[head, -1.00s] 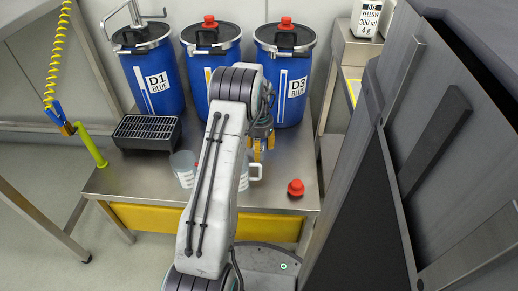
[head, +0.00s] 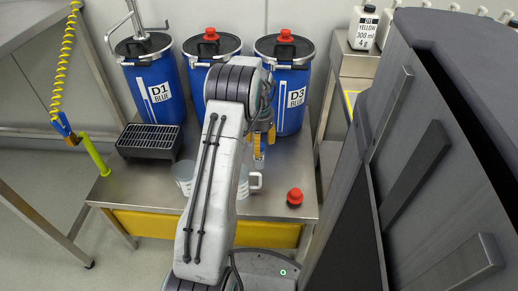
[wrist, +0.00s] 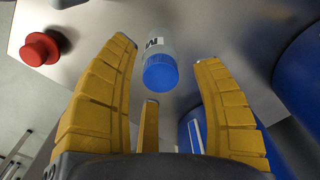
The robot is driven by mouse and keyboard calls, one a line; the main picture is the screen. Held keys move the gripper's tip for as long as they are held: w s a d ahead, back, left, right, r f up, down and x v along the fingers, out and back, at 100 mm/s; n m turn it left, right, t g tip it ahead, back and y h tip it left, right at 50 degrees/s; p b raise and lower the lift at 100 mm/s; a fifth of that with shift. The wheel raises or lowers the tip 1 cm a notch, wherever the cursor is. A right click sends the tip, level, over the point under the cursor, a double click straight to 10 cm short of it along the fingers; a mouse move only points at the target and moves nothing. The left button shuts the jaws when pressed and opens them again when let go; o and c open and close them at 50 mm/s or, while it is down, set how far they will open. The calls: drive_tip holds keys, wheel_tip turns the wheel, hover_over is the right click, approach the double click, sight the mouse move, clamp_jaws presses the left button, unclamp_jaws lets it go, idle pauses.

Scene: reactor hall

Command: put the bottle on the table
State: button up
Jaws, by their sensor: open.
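A small clear bottle with a blue cap (wrist: 160,72) and a white label shows in the wrist view, between and beyond my finger tips, cap toward the camera. In the head view a pale bit of the bottle (head: 259,161) shows just below my fingers, over the steel table (head: 272,205); my arm hides part of that area. The bottle appears to stand on this table. My gripper (head: 262,137) is open, with yellow fingers apart on both sides of the bottle in the wrist view (wrist: 168,60), with visible gaps.
Blue drums (head: 156,90) line the table's back. A black grated box (head: 150,140), clear beakers (head: 184,177) and a red knob (head: 295,197) share the table. A white labelled bottle (head: 363,28) stands on a side counter. A dark grey cabinet (head: 400,150) rises close on the right.

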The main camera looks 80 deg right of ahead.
drive_tip(key=shift+r+p, duration=2.6)
drive_tip(key=shift+r, duration=0.05)
drive_tip(key=shift+w, duration=0.2)
drive_tip(key=w+a+r+n, duration=0.5)
drive_tip(key=w+a+r, duration=0.3)
drive_tip(key=w, duration=0.5)
drive_tip(key=w+a+r+n, duration=0.5)
drive_tip(key=w+a+r, duration=0.1)
drive_tip(key=w+a, duration=0.55)
drive_tip(key=w+a+r+n+t, duration=0.15)
drive_tip(key=a+n, duration=0.25)
drive_tip(key=a, duration=0.6)
drive_tip(key=w+a+r+n, duration=0.2)
drive_tip(key=a+n, duration=0.1)
drive_tip(key=a, duration=0.6)
drive_tip(key=s+a+n, duration=0.6)
drive_tip(key=s+a, duration=0.2)
drive_tip(key=a, duration=0.4)
drive_tip(key=shift+s+a+f+n+t, duration=0.15)
drive_tip(key=shift+a+f+n+t, duration=0.1)
drive_tip(key=shift+a+n+t, duration=0.15)
